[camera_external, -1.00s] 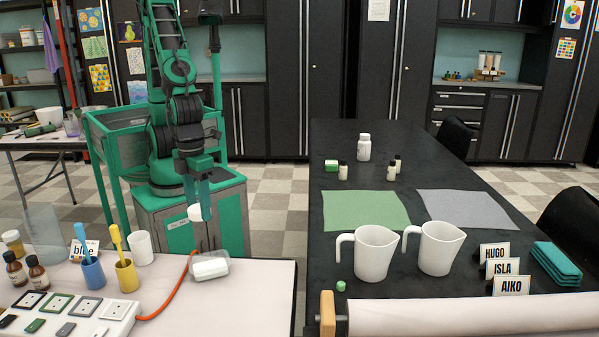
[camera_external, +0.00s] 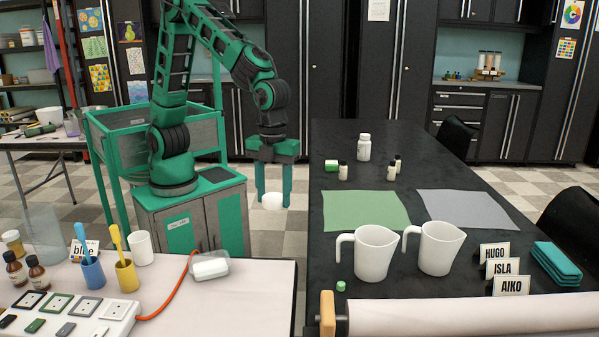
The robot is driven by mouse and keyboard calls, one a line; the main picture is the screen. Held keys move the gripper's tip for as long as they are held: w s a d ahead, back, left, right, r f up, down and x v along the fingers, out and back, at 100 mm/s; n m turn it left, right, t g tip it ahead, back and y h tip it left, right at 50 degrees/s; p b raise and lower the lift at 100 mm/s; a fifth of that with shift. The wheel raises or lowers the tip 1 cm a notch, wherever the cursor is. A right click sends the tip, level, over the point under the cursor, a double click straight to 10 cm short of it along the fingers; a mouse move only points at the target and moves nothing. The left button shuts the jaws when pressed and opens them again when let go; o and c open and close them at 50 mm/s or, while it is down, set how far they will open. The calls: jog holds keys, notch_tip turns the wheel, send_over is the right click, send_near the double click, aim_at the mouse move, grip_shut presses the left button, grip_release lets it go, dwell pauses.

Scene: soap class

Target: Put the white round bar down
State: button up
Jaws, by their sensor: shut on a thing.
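The white round bar (camera_external: 272,202) is held between the fingertips of my gripper (camera_external: 272,194). My gripper points straight down and is shut on the bar. It hangs in the air over the gap between the pale table on the left and the black table on the right. The bar touches no surface. The black table (camera_external: 325,265) carries a green cloth (camera_external: 365,210) and a grey cloth (camera_external: 466,211), both flat with nothing on them.
Two white pitchers (camera_external: 374,254) (camera_external: 438,248) stand in front of the cloths. Name cards (camera_external: 495,250) and teal cloths (camera_external: 557,264) are at right. A clear dish (camera_external: 210,267) with a white bar sits on the pale table (camera_external: 255,310).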

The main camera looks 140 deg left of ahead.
jog(key=w+a+n, duration=0.2)
jog(key=a+n, duration=0.2)
jog(key=a, duration=1.4)
jog(key=w+a+n, duration=0.2)
jog(key=a+n, duration=0.1)
jog(key=a, duration=1.4)
jog(key=n, duration=0.6)
send_over(368, 171)
notch_tip(368, 171, down, 4)
jog(key=f, duration=0.8)
jog(key=shift+s+a+f, duration=0.1)
jog(key=shift+a+f, duration=0.15)
jog(key=shift+f, duration=0.15)
jog(key=shift+f, duration=0.1)
jog(key=o, duration=1)
jog(key=shift+o, duration=0.7)
